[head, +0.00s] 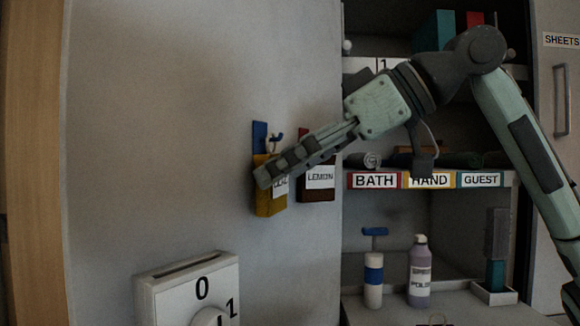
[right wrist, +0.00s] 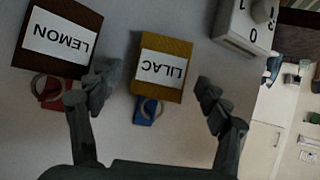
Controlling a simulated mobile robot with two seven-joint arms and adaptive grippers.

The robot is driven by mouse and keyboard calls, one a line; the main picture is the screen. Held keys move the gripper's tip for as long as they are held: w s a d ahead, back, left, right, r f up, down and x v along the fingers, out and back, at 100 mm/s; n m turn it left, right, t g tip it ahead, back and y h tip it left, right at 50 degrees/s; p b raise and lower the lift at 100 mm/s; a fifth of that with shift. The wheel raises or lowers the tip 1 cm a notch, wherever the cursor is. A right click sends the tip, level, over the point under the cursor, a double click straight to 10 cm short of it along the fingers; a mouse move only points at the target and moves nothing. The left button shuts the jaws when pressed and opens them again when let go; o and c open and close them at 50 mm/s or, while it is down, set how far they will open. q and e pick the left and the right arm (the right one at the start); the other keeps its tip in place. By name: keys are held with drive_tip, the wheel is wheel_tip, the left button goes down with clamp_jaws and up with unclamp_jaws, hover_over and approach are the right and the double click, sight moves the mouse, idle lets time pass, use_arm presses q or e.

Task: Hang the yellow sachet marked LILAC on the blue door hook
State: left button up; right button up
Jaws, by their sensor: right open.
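The yellow sachet marked LILAC (head: 268,203) is against the pale door, just below the blue hook (head: 259,134). In the right wrist view the sachet (right wrist: 162,64) appears upside down, and its ring lies over the blue hook (right wrist: 146,116), so it looks hung there. My right gripper (head: 266,178) covers part of the sachet in the head view. In the right wrist view my right gripper (right wrist: 155,88) is open, one finger on each side of the sachet, with gaps to both. My left gripper is not in view.
A white dial box (head: 188,288) is below left. Shelves marked BATH (head: 374,181), HAND and GUEST stand right, with a spray bottle (head: 420,272) below. The door's left part is clear.

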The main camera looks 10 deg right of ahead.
drive_tip(key=shift+d, duration=0.1)
drive_tip(key=v, duration=1.2)
